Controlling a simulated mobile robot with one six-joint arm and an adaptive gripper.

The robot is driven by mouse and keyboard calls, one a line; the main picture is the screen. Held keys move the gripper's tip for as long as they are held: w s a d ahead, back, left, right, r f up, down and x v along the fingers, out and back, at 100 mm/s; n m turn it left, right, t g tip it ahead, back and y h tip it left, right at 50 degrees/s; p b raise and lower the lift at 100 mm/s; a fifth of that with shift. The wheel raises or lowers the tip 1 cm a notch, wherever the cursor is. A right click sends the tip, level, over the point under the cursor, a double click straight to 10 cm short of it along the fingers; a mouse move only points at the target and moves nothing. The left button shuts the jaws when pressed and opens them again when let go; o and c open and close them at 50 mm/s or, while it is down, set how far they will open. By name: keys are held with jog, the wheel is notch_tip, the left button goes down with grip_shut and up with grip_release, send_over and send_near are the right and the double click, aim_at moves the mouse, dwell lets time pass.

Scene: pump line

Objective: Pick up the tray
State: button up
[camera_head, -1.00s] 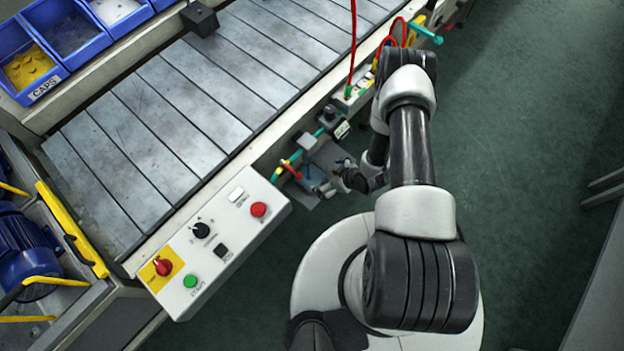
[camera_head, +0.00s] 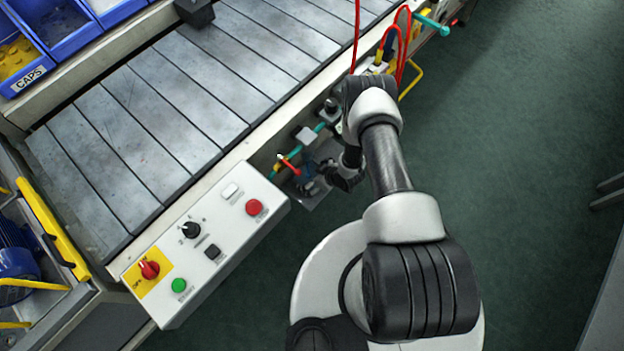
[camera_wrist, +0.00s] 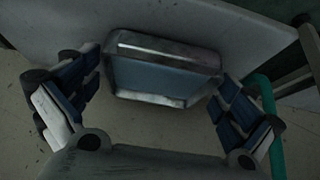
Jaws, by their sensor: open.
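A small shallow metal tray (camera_wrist: 163,76) with a bright rim and a grey-blue inside shows in the middle of the wrist view. My gripper (camera_wrist: 158,84) is open, with one blue-padded finger to each side of the tray. A visible gap lies between the left finger and the tray; the right finger is close to its edge, and I cannot tell if it touches. I cannot make out the tray clearly there.
The slatted conveyor (camera_head: 180,100) runs along the left. A control box (camera_head: 205,243) with buttons sits on its near edge. A teal hose (camera_wrist: 267,120) passes right of my gripper. Red hoses (camera_head: 403,40) hang at the back. Green floor (camera_head: 500,150) is clear on the right.

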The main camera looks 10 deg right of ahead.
jog(key=shift+c, duration=0.5)
jog(key=c, duration=0.8)
jog(key=shift+o, duration=0.2)
jog(key=shift+r, duration=0.1)
